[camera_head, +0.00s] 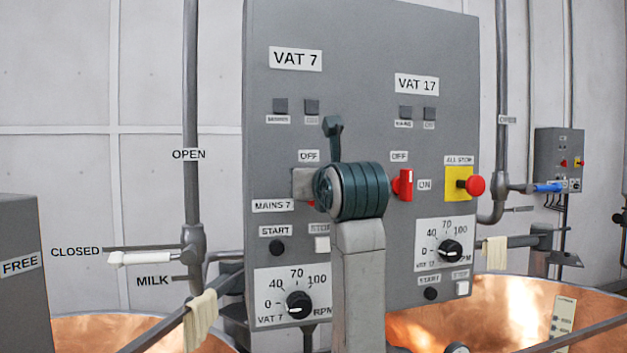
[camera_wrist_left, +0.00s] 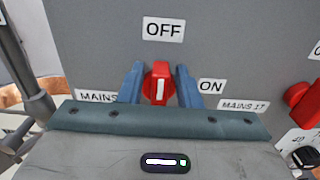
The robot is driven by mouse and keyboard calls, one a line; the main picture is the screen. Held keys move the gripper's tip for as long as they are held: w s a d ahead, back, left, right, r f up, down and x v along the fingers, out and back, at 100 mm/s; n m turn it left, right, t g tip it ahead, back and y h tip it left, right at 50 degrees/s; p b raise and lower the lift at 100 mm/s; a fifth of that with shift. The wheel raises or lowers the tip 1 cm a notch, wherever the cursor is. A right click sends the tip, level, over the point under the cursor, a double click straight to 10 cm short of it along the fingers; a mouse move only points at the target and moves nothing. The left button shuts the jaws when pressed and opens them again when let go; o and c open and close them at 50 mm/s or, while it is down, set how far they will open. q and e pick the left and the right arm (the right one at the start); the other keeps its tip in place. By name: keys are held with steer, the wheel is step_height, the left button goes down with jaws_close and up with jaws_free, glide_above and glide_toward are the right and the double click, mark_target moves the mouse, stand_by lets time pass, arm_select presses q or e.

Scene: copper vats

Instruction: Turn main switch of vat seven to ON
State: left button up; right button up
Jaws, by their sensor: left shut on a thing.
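The red main switch of vat seven (camera_wrist_left: 160,71) shows in the left wrist view under an OFF label (camera_wrist_left: 163,29), with an ON label (camera_wrist_left: 211,86) to its right. Its white mark stands upright, in line with OFF. My left gripper (camera_wrist_left: 160,84) has its blue fingers on both sides of the knob and is shut on it. In the head view my arm covers most of this switch; only a grey plate and a sliver of red (camera_head: 312,203) show. My right gripper is in neither view.
On the grey control panel (camera_head: 360,60), the red vat 17 switch (camera_head: 404,185) sits to the right, beside the red ALL STOP button (camera_head: 475,185). Speed dials (camera_head: 299,304) are below. Copper vats (camera_head: 515,300) and rails with cloths (camera_head: 200,318) stand low on both sides.

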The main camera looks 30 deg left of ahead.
arm_select(q)
steer(key=m, duration=0.1)
steer(key=m+b, duration=0.1)
steer(key=m, duration=0.1)
steer(key=shift+w+d+f+m, duration=0.2)
steer(key=shift+w+d+m, duration=0.05)
steer(key=shift+m, duration=0.15)
steer(key=m+b, duration=0.1)
steer(key=m, duration=0.2)
steer(key=f+m, duration=0.1)
steer(key=m, duration=0.3)
steer(key=w+m+b, duration=0.1)
steer(key=m, duration=0.2)
steer(key=shift+d+f+m+b, duration=0.2)
steer(key=shift+d+m+b, duration=0.15)
steer(key=shift+d+m, duration=0.05)
steer(key=shift+w+d+f+m, duration=0.15)
steer(key=shift+d+f+m, duration=0.05)
steer(key=shift+m, duration=0.8)
jaws_close()
steer(key=shift+d+f+m, duration=0.1)
steer(key=shift+m, duration=0.5)
